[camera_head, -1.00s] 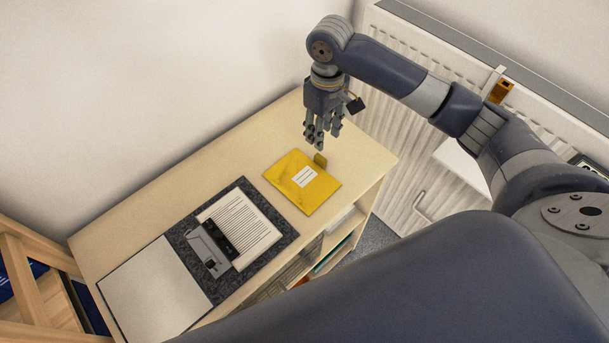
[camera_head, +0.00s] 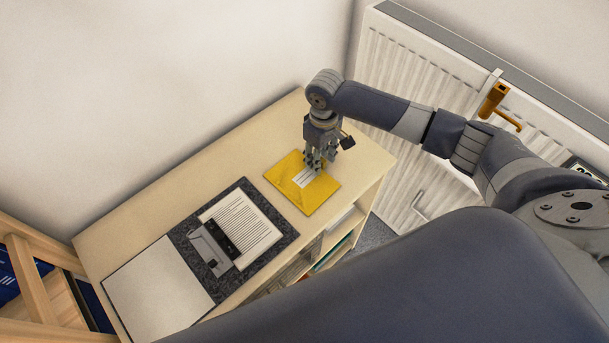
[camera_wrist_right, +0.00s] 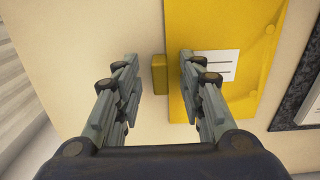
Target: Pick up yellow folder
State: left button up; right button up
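The yellow folder (camera_head: 312,202) lies flat on the wooden cabinet top, with a white label (camera_wrist_right: 216,66) on its face. It also shows in the right wrist view (camera_wrist_right: 216,24), where a small yellow tab (camera_wrist_right: 159,74) sticks out from its edge. My right gripper (camera_head: 313,169) points down over the folder's far edge. In the right wrist view its fingers (camera_wrist_right: 158,66) are apart, one on each side of the tab, with nothing held between them. I cannot tell whether the fingertips touch the folder. My left gripper is not in view.
An open dark binder (camera_head: 186,232) with paper lies left of the folder on the cabinet top (camera_head: 145,200). A white radiator (camera_head: 395,75) stands behind at the right. A wooden frame (camera_head: 25,272) is at lower left. The cabinet top behind the folder is clear.

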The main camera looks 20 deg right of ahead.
grip_shut()
jog(key=shift+r, duration=0.1)
